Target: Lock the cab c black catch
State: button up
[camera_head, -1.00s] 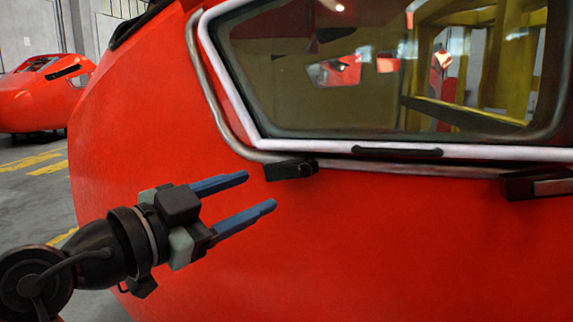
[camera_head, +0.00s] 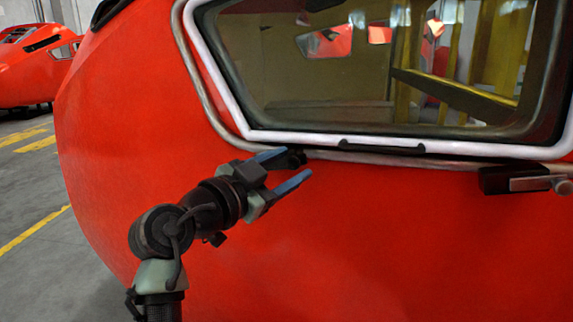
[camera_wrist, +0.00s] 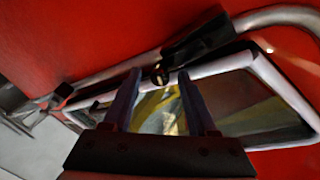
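The wrist view also shows the open fingers (camera_wrist: 159,71).
The red cab wall (camera_head: 400,250) is close behind my gripper. Another red cab (camera_head: 30,80) stands far left.

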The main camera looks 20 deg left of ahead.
grip_shut()
